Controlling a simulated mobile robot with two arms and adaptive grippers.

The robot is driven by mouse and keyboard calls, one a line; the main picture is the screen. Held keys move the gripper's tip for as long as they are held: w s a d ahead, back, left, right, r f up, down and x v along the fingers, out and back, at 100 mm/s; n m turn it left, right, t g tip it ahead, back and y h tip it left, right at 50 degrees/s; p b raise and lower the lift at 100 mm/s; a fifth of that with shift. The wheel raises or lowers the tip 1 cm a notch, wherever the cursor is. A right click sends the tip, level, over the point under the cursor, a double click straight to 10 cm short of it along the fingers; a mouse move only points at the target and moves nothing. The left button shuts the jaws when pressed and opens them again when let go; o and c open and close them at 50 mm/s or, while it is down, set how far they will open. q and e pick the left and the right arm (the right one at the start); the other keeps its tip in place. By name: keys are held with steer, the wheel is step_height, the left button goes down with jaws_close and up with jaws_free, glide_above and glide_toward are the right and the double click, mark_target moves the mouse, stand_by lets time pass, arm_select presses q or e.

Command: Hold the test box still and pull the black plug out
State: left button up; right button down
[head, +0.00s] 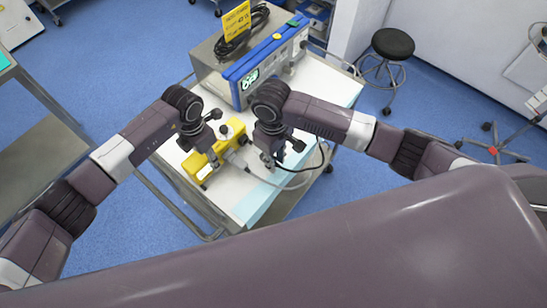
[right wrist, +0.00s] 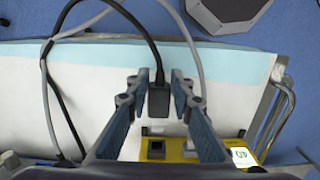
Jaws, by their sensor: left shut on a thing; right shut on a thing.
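The yellow test box (head: 195,165) lies on the white-covered cart top in the head view. My left gripper (head: 213,161) is shut on it from above and hides part of it. The box's edge with dark sockets (right wrist: 156,149) shows at the bottom of the right wrist view. My right gripper (right wrist: 159,77) is shut on the black plug (right wrist: 159,101), whose black cable runs away upward. The plug looks apart from the box, with a small gap. In the head view my right gripper (head: 268,160) is right of the box and mostly hides the plug.
A grey cable (head: 295,185) loops over the cart's front edge. A blue-trimmed device (head: 265,55) stands at the cart's back, with a yellow sign (head: 237,20) and coiled black cable behind it. A black stool (head: 393,43) stands at back right.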

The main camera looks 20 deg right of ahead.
steer(key=shift+r, duration=0.1)
step_height(320, 180, up, 7)
steer(key=s+d, duration=0.1)
steer(key=shift+s+r, duration=0.2)
steer(key=shift+s, duration=0.15)
stand_by(0.6)
arm_select(q)
steer(key=o, duration=1.5)
step_height(320, 180, up, 12)
arm_select(e)
steer(key=shift+d, duration=0.1)
